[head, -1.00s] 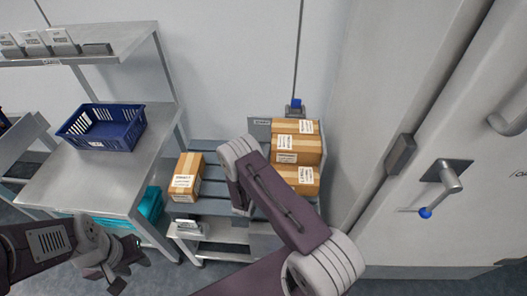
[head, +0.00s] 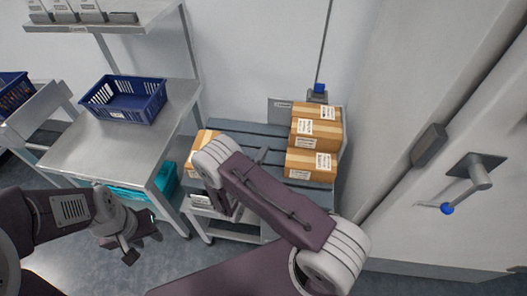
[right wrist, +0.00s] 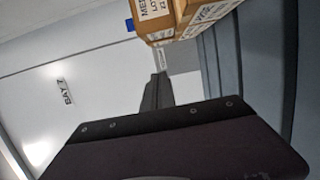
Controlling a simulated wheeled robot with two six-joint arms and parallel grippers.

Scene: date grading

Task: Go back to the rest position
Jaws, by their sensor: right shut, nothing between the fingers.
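My left gripper (head: 132,253) hangs over the floor at the lower left of the head view, beside the steel table's front leg. No object shows in it; its finger gap is unclear. My right arm reaches up from the bottom of the head view, its wrist in front of the slatted grey stand (head: 265,135).
Cartons (head: 313,142) are stacked on the stand's right side; another carton (head: 198,148) is partly behind my right wrist. A blue crate (head: 122,108) sits on the steel table (head: 75,150). A large door with a handle (head: 478,172) is at right.

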